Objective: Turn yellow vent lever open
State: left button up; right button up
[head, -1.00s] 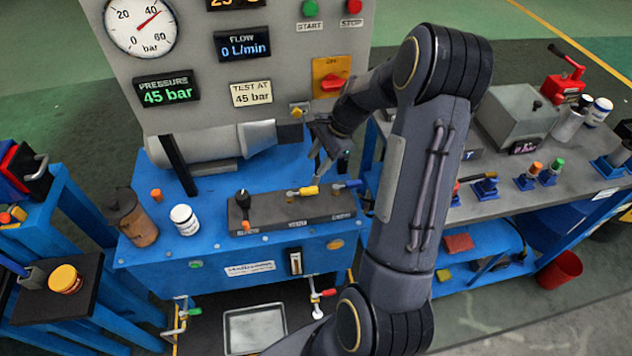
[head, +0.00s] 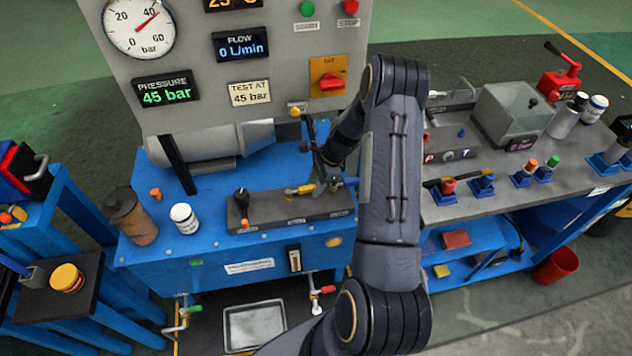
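The yellow vent lever (head: 300,190) lies sideways on the dark valve block (head: 270,212) on top of the blue test bench. Its right end is partly hidden by my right gripper (head: 322,182). The gripper is over the right half of the block, its fingers pointing down beside or at the lever's right end. I cannot tell whether it touches the lever or whether the fingers are open. A blue lever (head: 350,183) shows just right of the gripper. A black-knobbed lever (head: 242,197) stands at the block's left end. My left gripper is out of view.
A white jar (head: 184,218) and a brown canister (head: 131,216) stand left of the block. The grey gauge panel (head: 200,115) rises behind, its pressure display reading 45 bar. A grey bench (head: 500,185) with several fittings is at right. A tray (head: 255,326) lies below.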

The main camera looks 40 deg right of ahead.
grip_shut()
